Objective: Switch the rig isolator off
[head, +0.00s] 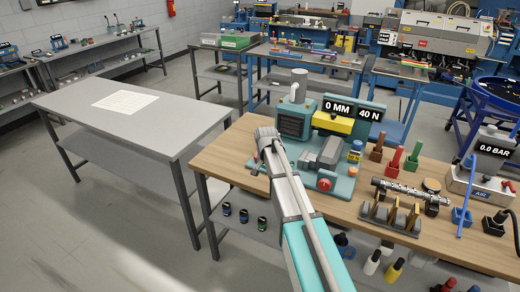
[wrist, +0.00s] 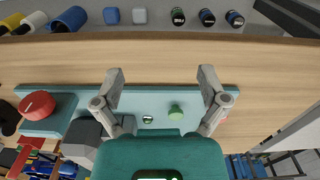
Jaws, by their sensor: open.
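The rig (head: 338,190) is a teal machine on a wooden-topped bench, with displays reading 0 MM and 40 N. A red round knob (head: 325,183), which looks like the isolator, sits at its front edge. In the wrist view the red knob (wrist: 36,105) is at the far left on a teal block; its switch position cannot be told. My gripper (wrist: 161,80) is open and empty over the rig's base plate (wrist: 225,105), to the right of the knob there. A green button (wrist: 175,111) shows between the fingers. In the head view my arm hides most of the gripper.
Grey clamp-like blocks (head: 321,152) stand beside the knob. A screw shaft (head: 405,192), colored holders (head: 391,161) and a 0.0 BAR unit (head: 487,168) crowd the bench's right. The grey table (head: 165,125) at left is clear except for a paper sheet (head: 125,101).

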